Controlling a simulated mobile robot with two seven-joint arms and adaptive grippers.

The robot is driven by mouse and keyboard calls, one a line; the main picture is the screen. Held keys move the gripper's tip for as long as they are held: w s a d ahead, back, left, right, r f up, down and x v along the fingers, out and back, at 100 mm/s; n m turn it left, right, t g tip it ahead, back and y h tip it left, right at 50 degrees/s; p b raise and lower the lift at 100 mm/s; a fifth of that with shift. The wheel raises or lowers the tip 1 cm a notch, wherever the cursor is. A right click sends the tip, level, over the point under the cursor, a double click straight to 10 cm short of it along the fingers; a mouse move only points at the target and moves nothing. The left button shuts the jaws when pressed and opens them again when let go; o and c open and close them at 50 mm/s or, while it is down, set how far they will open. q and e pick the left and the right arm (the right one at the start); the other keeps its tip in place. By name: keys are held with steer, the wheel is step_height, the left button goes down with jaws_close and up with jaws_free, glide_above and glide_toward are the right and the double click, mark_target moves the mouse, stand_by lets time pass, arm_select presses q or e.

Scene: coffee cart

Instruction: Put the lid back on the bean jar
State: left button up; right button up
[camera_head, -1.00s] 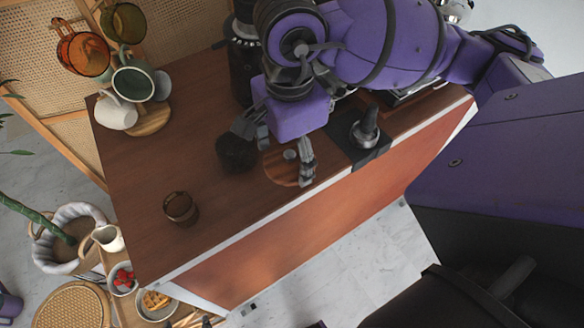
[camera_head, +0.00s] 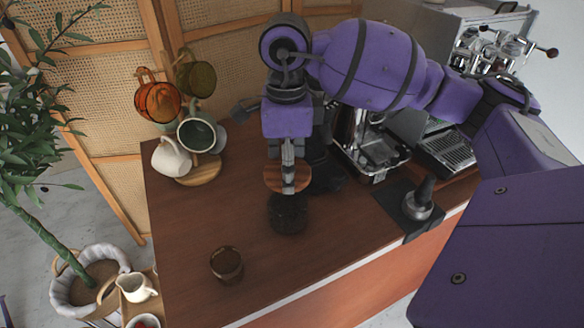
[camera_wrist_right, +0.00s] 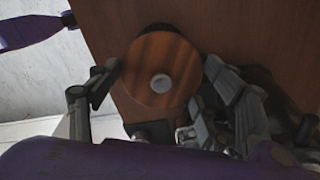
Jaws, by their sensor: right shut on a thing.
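The bean jar (camera_head: 287,216) is a dark, round, open-topped jar standing on the wooden counter, in the middle of the head view. My right gripper (camera_head: 288,178) is shut on the round wooden lid (camera_head: 272,180), its fingers on opposite sides of the rim. The lid is above the jar, overlapping its top edge in the head view; the exact gap is unclear. In the right wrist view the lid (camera_wrist_right: 150,62) shows its pale knob facing the camera, with a dark edge of the jar (camera_wrist_right: 188,52) peeking out behind it. My left gripper is not in view.
A brown glass cup (camera_head: 227,263) stands near the counter's front left. A mug tree (camera_head: 198,172) with several mugs is at the back left. A tamper (camera_head: 420,200) on a dark mat and the espresso machine (camera_head: 375,150) are on the right. The counter (camera_head: 190,225) left of the jar is clear.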

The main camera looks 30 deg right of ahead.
steer(key=shift+f, duration=0.6)
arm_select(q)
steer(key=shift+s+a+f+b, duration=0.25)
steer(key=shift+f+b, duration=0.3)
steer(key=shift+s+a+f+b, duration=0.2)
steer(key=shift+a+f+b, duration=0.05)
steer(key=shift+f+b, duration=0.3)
arm_select(e)
steer(key=shift+f, duration=2.15)
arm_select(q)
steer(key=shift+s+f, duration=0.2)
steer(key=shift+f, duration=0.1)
arm_select(e)
steer(key=shift+a, duration=0.1)
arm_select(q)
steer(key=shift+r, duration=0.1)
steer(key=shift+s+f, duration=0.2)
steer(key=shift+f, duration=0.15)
arm_select(e)
steer(key=shift+f, duration=0.15)
steer(key=o, duration=1.2)
